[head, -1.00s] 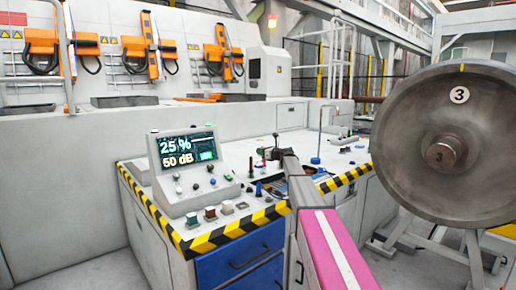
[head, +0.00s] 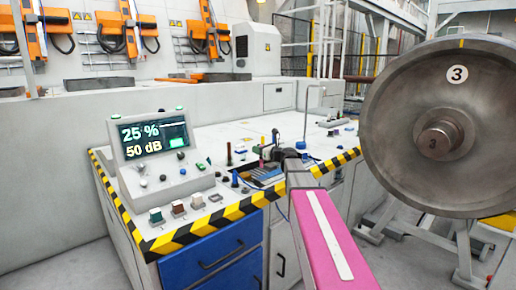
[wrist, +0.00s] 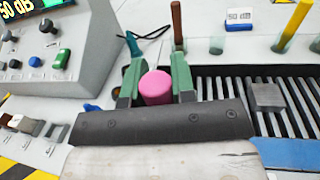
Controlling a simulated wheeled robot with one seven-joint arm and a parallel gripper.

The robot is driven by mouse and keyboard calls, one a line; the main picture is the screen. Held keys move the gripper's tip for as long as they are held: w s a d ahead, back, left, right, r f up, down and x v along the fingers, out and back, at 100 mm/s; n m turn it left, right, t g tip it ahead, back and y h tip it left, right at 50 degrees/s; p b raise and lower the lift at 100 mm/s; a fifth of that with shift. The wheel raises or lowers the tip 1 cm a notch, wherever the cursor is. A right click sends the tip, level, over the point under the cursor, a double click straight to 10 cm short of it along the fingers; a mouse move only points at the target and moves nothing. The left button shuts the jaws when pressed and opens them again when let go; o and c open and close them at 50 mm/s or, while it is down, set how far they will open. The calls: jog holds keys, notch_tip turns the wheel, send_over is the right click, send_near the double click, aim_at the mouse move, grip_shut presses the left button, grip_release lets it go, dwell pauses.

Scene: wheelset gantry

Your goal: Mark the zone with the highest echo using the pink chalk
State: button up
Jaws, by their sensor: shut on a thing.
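In the wrist view the pink chalk (wrist: 156,88) stands between the two green fingers of my gripper (wrist: 157,82), which are shut on it. In the head view my gripper (head: 277,148) is small and dark at the end of my arm, above the console top; the chalk is too small there to make out clearly. The wheel marked 3 (head: 412,125) is at the right, with a short yellow mark at its top rim. The display (head: 152,136) on the console reads 25 % and 50 dB. I cannot make out separate zones on the wheel.
The console top (head: 225,140) holds knobs, holders with upright sticks and a dark slotted grate (wrist: 230,95). A yellow stick (wrist: 293,25) and a brown stick (wrist: 177,24) stand behind my gripper. Striped edging (head: 215,228) runs along the console front. The wheel rests on a grey stand.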

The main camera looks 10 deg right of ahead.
jog(key=shift+f, duration=2.3)
jog(key=shift+f, duration=0.6)
jog(key=shift+w+d, duration=0.1)
jog(key=shift+w+d, duration=0.2)
jog(key=shift+d, duration=0.1)
jog(key=shift+w+d, duration=0.1)
jog(key=shift+d, duration=0.05)
jog(key=shift+w+d, duration=0.2)
jog(key=shift+d, duration=0.05)
jog(key=shift+w+d, duration=0.1)
jog(key=shift+d, duration=0.1)
jog(key=shift+w+d, duration=0.15)
jog(key=shift+d, duration=0.1)
jog(key=shift+w+d, duration=0.15)
jog(key=shift+d, duration=0.05)
